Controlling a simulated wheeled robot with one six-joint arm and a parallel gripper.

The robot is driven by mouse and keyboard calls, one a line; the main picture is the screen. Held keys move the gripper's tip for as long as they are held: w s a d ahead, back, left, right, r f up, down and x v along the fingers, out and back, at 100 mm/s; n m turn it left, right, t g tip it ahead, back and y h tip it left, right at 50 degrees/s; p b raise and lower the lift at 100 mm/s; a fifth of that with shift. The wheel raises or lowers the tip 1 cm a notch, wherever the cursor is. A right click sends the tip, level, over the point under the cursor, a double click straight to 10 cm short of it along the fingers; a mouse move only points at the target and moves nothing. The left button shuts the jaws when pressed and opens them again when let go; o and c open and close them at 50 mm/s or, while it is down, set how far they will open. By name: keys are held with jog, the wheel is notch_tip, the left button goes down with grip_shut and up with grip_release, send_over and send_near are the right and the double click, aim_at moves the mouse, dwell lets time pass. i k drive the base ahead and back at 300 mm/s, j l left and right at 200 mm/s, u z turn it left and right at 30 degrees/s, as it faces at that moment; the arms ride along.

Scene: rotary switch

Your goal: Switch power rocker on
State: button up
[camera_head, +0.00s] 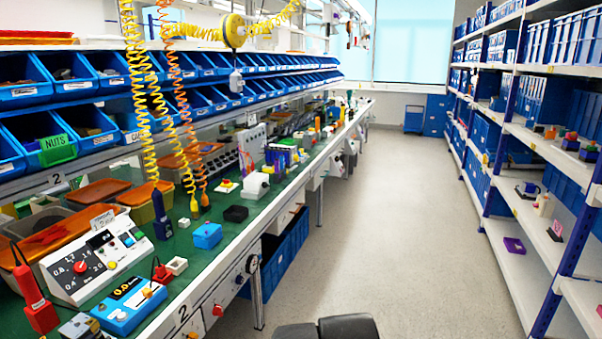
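A white control box with a sloped front (88,272) stands on the green bench at the near left. A red round knob (80,267) sits on its printed dial. My gripper is not identifiable in view; only dark rounded parts, apparently mine, show at the bottom centre.
The green bench (225,222) runs along the left, with blue bins (78,70) above it. Yellow and orange coiled cords hang over it. A red-handled tool (32,295) stands left of the control box. The grey floor (375,215) is clear. Shelves (525,210) line the right.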

aim_at(134, 231)
jog(key=u, duration=1.45)
